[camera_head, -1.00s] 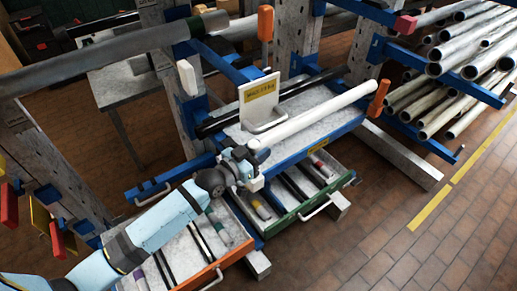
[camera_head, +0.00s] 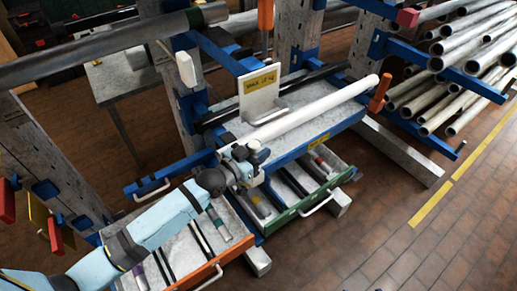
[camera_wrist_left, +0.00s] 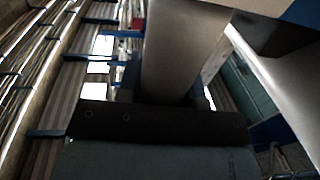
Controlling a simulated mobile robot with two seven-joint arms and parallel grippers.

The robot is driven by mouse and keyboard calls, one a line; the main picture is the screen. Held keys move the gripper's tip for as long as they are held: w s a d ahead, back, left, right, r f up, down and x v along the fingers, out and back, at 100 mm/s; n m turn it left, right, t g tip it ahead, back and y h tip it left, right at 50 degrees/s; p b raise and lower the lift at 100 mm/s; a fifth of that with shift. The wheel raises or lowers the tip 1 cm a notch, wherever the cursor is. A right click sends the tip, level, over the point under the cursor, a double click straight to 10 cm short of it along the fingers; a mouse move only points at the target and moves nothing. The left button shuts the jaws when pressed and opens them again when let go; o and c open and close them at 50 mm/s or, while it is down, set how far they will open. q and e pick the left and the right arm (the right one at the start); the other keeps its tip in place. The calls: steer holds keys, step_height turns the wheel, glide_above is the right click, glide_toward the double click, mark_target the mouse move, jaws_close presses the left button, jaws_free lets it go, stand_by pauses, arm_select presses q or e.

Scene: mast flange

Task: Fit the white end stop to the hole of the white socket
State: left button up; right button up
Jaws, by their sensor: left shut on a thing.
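My left gripper (camera_head: 254,158) reaches in from the lower left, by the near end of the long white tube on the rack. It is shut on a small pale piece that looks like the white end stop, mostly hidden by the fingers in the head view. In the left wrist view a pale, smooth form (camera_wrist_left: 182,45) rises beyond the dark gripper body; I cannot tell its outline fully. A white upright piece (camera_head: 187,70) stands at a blue rack bracket further left. I cannot make out the white socket's hole. My right gripper is not in view.
The long white tube (camera_head: 315,110) lies on the rack, by a labelled plate (camera_head: 260,97). An orange stop (camera_head: 379,93) stands at its far end. Open drawers with an orange front (camera_head: 195,280) and a green front (camera_head: 305,207) lie below.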

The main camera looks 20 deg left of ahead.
arm_select(q)
steer(key=o, duration=1.1)
steer(key=shift+o, duration=0.2)
steer(key=shift+s+f, duration=0.1)
steer(key=v, duration=1.3)
steer(key=shift+s+a, duration=0.25)
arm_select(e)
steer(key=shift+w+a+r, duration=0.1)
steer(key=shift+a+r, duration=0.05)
